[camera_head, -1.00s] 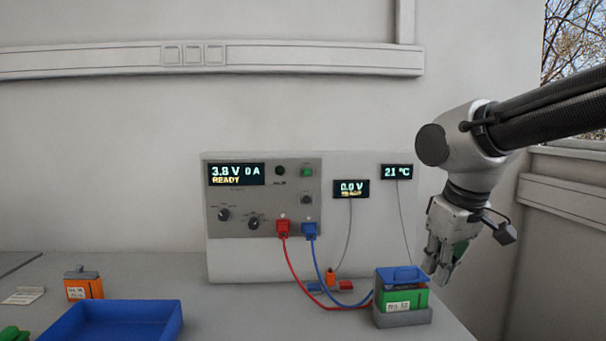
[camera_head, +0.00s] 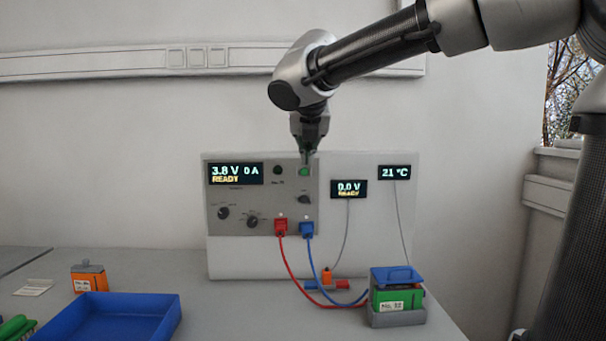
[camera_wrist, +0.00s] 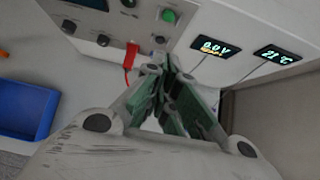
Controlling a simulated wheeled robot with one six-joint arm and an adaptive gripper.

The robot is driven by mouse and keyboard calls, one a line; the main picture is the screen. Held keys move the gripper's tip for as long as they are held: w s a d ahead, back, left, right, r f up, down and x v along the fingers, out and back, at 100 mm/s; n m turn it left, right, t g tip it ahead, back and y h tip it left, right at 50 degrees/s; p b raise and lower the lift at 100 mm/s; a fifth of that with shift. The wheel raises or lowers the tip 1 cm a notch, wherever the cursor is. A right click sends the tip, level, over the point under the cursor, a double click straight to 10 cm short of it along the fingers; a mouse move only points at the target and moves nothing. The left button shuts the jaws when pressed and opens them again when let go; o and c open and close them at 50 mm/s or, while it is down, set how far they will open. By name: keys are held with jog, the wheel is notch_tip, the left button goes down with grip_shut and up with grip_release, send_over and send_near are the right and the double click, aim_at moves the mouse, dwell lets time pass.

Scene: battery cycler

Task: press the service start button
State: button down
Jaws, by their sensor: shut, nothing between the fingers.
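The cycler panel (camera_head: 265,198) stands upright against the wall, its main display (camera_head: 236,174) reading 3.8 V, 0 A, READY. A green lit button (camera_head: 304,172) sits at its upper right; it also shows near the top of the wrist view (camera_wrist: 168,16). A dark round button or lamp (camera_head: 277,170) is to its left. My gripper (camera_head: 307,158) is shut and empty, its fingers pointing down just above the green button in the head view. Whether it touches the panel I cannot tell. In the wrist view the green-padded fingertips (camera_wrist: 168,66) appear below the button, apart from it.
A red plug (camera_head: 281,227) and a blue plug (camera_head: 307,230) sit low on the panel, their cables running to a green battery (camera_head: 390,299) in a holder at right. A blue tray (camera_head: 112,318) and an orange battery (camera_head: 89,278) stand at left.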

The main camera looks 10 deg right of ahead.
aim_at(304, 172)
jog(key=shift+d+f, duration=0.1)
dwell(0.3)
jog(key=w+r+x, duration=0.2)
jog(key=x, duration=1)
jog(key=shift+w+d+f, duration=0.2)
jog(key=shift+w+f, duration=0.05)
jog(key=shift+w, duration=0.05)
